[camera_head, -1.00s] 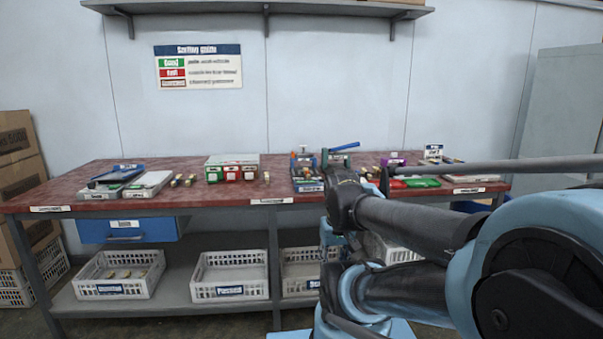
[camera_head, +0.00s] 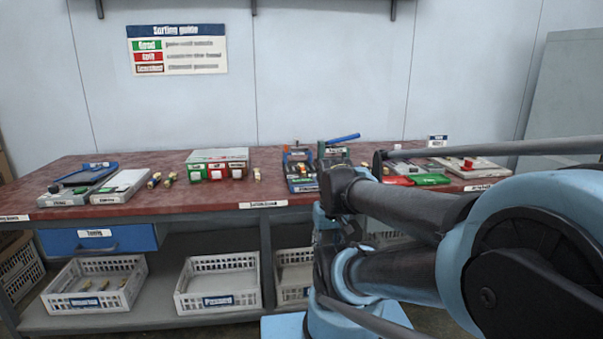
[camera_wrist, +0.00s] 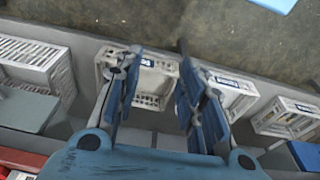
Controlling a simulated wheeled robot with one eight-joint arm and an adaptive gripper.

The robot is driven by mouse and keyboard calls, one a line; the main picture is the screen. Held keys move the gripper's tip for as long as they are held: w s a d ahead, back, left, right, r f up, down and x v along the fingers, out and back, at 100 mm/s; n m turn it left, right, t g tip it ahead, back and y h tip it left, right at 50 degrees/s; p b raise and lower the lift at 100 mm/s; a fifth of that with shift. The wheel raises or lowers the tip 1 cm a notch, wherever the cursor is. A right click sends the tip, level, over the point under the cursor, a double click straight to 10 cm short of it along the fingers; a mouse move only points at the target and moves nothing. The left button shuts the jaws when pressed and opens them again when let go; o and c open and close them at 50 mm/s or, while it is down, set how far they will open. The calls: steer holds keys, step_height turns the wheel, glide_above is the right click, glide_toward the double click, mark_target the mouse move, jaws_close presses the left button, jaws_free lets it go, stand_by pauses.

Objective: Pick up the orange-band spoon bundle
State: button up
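Small spoon bundles lie on the red-topped workbench (camera_head: 125,200). A pair (camera_head: 161,180) is left of centre, beside a grey-white tray. A single bundle (camera_head: 257,174) stands right of the box with green and red labels. They are too small for me to tell which has an orange band. My gripper (camera_wrist: 160,50) shows in the wrist view with its two blue fingers wide apart and nothing between them. Below it are crates and the floor; no bundle on the benchtop is identifiable there. In the head view my arm hides part of the bench's right side.
A labelled box (camera_head: 217,155), a blue press-like device (camera_head: 300,170) and a grey-white tray (camera_head: 122,187) stand on the bench. A blue drawer (camera_head: 98,239) hangs below. White crates (camera_head: 218,283) sit on the lower shelf. The benchtop's front left of centre has bare patches.

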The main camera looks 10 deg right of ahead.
steer(key=w+r+t, duration=0.1)
steer(key=w+r, duration=1.3)
steer(key=t, duration=0.1)
glide_toward(303, 169)
steer(key=x, duration=0.3)
steer(key=shift+a+f, duration=0.1)
steer(key=shift+f, duration=0.25)
steer(key=shift+w+x, duration=0.15)
steer(key=shift+x, duration=1.15)
steer(key=shift+w+x, duration=0.1)
steer(key=shift+x, duration=1.25)
steer(key=shift+r, duration=0.1)
jaws_close()
